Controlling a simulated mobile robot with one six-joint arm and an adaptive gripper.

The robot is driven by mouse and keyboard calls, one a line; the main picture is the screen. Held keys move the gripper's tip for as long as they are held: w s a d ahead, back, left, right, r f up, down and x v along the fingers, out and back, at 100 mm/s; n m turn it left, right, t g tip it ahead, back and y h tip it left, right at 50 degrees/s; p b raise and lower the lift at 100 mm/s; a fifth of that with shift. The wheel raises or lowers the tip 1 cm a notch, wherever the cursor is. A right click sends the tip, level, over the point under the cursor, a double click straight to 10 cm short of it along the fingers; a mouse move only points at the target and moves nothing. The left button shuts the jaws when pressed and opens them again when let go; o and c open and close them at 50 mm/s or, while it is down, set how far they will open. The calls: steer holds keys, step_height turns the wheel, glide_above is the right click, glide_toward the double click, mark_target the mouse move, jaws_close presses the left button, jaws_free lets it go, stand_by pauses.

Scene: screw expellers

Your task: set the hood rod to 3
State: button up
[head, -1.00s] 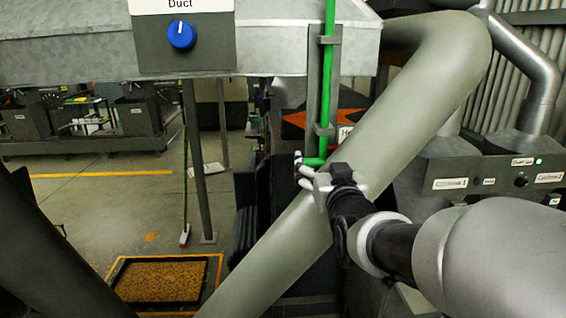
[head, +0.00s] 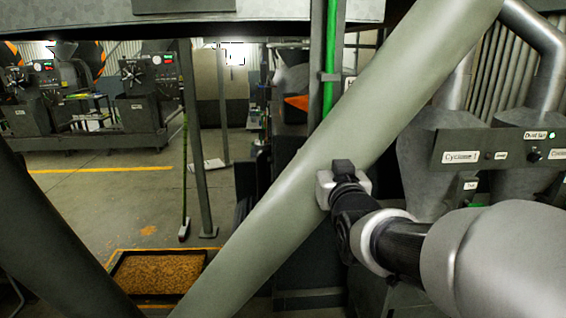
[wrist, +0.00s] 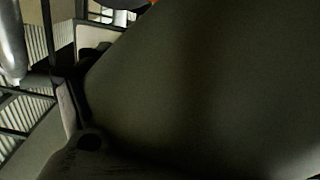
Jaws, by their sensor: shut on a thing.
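The green hood rod (head: 330,60) hangs upright beside a grey post in the head view. Its lower end and side handle are hidden behind a thick diagonal grey-green pipe (head: 290,200). In the wrist view, the pipe's dark surface (wrist: 200,90) fills most of the picture, with part of my gripper (wrist: 88,140) at lower left. No scale or number for the rod shows.
The pipe passes very close to my gripper. Grey cyclone units (head: 460,158) stand at right. A tray of brown granules (head: 158,275) lies on the floor at lower left, with a broom (head: 184,215) near it. Open floor extends behind.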

steer(key=shift+f+b, duration=0.55)
steer(key=shift+f, duration=0.5)
steer(key=o, duration=1.4)
steer(key=shift+o, duration=0.2)
steer(key=shift+r, duration=0.1)
steer(key=s, duration=1.2)
